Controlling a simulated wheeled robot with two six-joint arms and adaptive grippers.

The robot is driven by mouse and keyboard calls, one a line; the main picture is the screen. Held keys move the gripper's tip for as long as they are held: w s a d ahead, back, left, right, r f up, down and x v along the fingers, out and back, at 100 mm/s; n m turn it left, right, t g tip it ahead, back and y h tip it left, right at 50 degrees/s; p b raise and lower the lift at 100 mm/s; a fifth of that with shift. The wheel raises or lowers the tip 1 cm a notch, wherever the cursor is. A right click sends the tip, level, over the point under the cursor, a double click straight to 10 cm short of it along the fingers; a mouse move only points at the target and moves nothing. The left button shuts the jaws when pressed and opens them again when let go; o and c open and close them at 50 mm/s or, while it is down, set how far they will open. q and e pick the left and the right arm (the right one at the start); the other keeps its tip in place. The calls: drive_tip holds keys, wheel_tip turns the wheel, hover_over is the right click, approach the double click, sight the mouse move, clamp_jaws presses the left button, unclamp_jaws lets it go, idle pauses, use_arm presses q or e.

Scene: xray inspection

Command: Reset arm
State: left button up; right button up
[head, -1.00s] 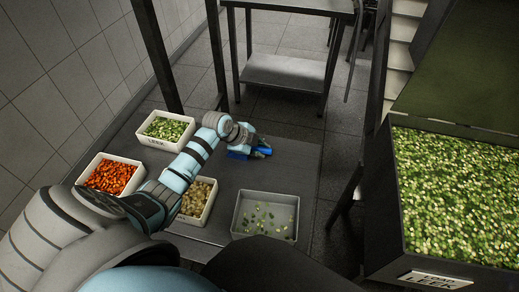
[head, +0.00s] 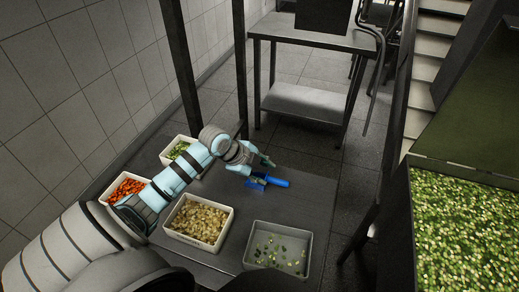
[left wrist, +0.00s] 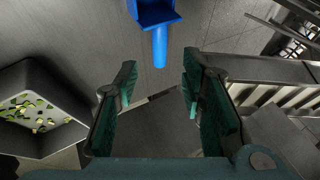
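My left gripper (head: 264,169) is above the grey metal table (head: 310,198), with its arm reaching in from the left. In the left wrist view its two green-padded fingers (left wrist: 155,105) are spread wide with nothing between them. A blue scoop (head: 275,181) appears to lie on the table close to the gripper. In the left wrist view the scoop (left wrist: 159,45) is beyond the fingertips and apart from them, its handle pointing toward the gap. My right gripper is not in view.
Bins of green pieces (head: 182,148), orange pieces (head: 128,188) and pale pieces (head: 199,221) stand around my left arm. A grey tray (head: 309,256) holds a few green bits. A large leek container (head: 411,240) is at right. The table's right side is clear.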

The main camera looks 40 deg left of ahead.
use_arm(q)
drive_tip(key=shift+v, duration=1.15)
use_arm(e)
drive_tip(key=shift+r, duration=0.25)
